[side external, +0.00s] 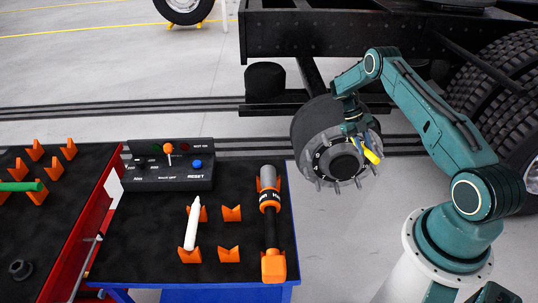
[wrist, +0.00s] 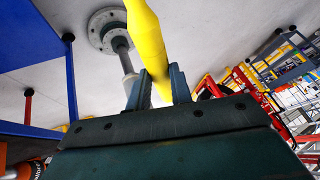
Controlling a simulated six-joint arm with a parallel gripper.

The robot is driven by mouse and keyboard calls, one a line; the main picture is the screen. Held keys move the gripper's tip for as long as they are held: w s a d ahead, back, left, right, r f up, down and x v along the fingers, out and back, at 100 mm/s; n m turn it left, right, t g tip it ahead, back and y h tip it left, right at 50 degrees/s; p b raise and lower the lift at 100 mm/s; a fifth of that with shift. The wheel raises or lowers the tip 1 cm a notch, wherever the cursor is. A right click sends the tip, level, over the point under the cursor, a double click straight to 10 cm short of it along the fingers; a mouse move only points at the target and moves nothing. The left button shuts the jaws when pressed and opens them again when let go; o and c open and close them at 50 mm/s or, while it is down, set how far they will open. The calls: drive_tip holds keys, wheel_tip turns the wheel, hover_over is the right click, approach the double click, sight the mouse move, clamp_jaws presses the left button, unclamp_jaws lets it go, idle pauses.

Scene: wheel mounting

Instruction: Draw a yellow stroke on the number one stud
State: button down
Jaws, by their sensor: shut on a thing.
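The wheel hub (side external: 345,162) is a dark round drum with a metal face and several studs sticking out around its rim. My gripper (side external: 356,129) is at the upper right of the hub face. It is shut on a yellow marker (side external: 372,156), which tilts down to the right in front of the hub. In the wrist view, the marker (wrist: 150,42) sits between the two fingers (wrist: 158,86). I cannot tell whether its tip touches a stud.
A blue table (side external: 130,262) at the left bears a white marker (side external: 192,224) on orange holders, an orange and black tool (side external: 269,215) and a control box (side external: 170,172). A green marker (side external: 20,186) lies further left. The truck frame (side external: 300,32) is above, a tyre (side external: 500,75) at right.

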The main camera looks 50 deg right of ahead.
drive_tip(key=shift+s+a, duration=0.1)
drive_tip(key=shift+a, duration=0.05)
drive_tip(key=shift+s+a, duration=2)
drive_tip(key=shift+a, duration=0.05)
drive_tip(key=shift+w, duration=0.1)
drive_tip(key=n+t+h, duration=0.3)
drive_tip(key=n+h, duration=0.3)
drive_tip(key=n, duration=0.6)
approach(368, 156)
drive_tip(key=w+a+f, duration=0.2)
drive_tip(key=w+f, duration=0.1)
drive_tip(key=w+a+r+n+t+y, duration=0.2)
drive_tip(key=w+a+r+n+t, duration=0.25)
drive_tip(key=a+n, duration=0.5)
drive_tip(key=w+a+r+n+t+y, duration=0.2)
drive_tip(key=w+a+r+n+t, duration=0.3)
drive_tip(key=n, duration=0.7)
drive_tip(key=s+a+r+n+y, duration=0.2)
drive_tip(key=a+r+n+y, duration=0.35)
drive_tip(key=a+n, duration=0.55)
drive_tip(key=s+f, duration=0.3)
drive_tip(key=f, duration=0.1)
drive_tip(key=shift+s+a+f+m, duration=0.3)
drive_tip(key=shift+s+a+m, duration=0.1)
drive_tip(key=shift+m, duration=0.05)
